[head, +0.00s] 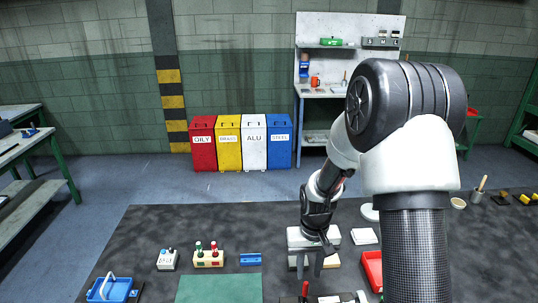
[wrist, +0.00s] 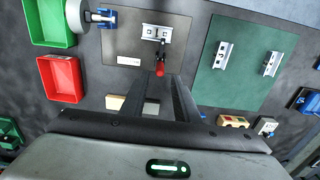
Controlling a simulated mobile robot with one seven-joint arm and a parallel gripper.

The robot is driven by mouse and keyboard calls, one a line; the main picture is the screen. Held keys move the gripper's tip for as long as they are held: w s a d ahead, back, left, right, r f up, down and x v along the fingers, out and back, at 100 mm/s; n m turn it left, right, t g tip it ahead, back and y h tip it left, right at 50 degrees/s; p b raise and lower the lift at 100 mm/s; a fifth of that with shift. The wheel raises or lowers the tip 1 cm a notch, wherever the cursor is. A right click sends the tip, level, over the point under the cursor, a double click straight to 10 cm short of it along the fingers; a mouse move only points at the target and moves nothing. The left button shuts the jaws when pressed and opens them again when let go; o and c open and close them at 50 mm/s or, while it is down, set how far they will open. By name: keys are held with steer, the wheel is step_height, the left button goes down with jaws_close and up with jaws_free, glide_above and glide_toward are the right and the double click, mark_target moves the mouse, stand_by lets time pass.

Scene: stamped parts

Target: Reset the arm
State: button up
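My gripper (head: 310,267) hangs over the dark worktable (head: 150,230), fingers pointing down. Its two fingers also show in the wrist view (wrist: 164,82), with a gap between them, and I see nothing held. A red-handled tool (wrist: 160,67) appears just beyond the fingertips, on or over a grey mat (wrist: 120,45); its red handle also shows in the head view (head: 305,288). A metal bracket (wrist: 157,33) lies on that mat. My arm covers the right middle of the head view and hides part of the table.
A green mat (head: 220,289) bears metal brackets (wrist: 222,55). A red tray (wrist: 62,79), a green tray (wrist: 50,22) and a blue tray (head: 108,291) stand around. Button boxes (head: 208,256) (head: 167,259) stand at the table's left. Several coloured bins (head: 203,145) line the back wall.

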step_height(320, 180, up, 12)
steer(key=s+t, duration=0.2)
steer(key=s+r+t, duration=0.3)
steer(key=s+r, duration=1.4)
steer(key=shift+r+t, duration=0.15)
steer(key=shift+t, duration=0.15)
